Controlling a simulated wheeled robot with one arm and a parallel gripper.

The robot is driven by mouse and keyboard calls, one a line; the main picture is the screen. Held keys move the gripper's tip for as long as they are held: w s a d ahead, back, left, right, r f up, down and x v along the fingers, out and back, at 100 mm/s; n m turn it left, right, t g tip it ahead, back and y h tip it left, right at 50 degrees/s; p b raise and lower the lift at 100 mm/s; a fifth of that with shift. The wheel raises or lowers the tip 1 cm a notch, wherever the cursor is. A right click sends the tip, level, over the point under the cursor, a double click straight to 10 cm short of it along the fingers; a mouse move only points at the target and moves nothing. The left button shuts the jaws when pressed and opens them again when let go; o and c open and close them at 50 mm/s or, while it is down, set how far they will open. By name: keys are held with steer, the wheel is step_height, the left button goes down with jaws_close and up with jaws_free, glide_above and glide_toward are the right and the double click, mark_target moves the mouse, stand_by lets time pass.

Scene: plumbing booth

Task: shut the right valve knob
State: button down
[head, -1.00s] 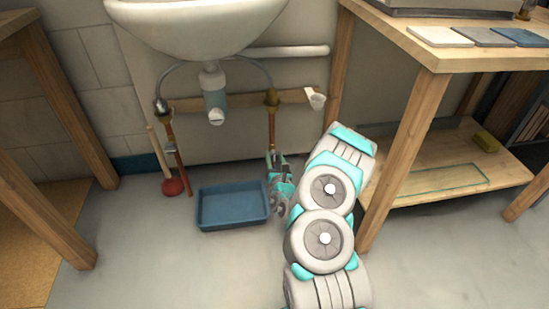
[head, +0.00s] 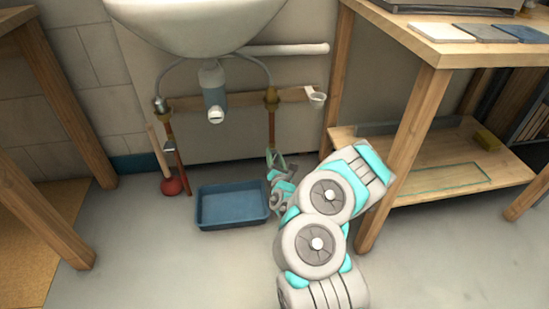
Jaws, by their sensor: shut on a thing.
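The right copper pipe (head: 271,128) hangs below the sink under a brass fitting (head: 271,97). My gripper (head: 275,156) is at the lower end of this pipe. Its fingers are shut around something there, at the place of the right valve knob. The knob itself is hidden by the fingers and too small to make out, so its turn angle cannot be told. My arm reaches in from the lower right.
A white sink (head: 195,25) is above, with a drain trap (head: 214,90). A blue tray (head: 232,222) lies on the floor left of my gripper. A red plunger (head: 172,186) stands by the left pipe. A wooden workbench (head: 400,155) stands close on the right.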

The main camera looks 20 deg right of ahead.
steer(key=m, duration=0.3)
steer(key=shift+f+m+b, duration=0.1)
steer(key=shift+m+b, duration=0.2)
steer(key=shift+b, duration=0.05)
steer(key=m, duration=0.3)
steer(key=shift+m, duration=0.3)
steer(key=m, duration=0.6)
steer(key=shift+f+m, duration=0.1)
steer(key=shift+m, duration=0.2)
steer(key=shift+c, duration=1.5)
jaws_free()
steer(key=shift+s, duration=0.15)
steer(key=p+v, duration=0.2)
steer(key=v, duration=0.5)
steer(key=shift+s, duration=0.3)
steer(key=shift+a, duration=0.1)
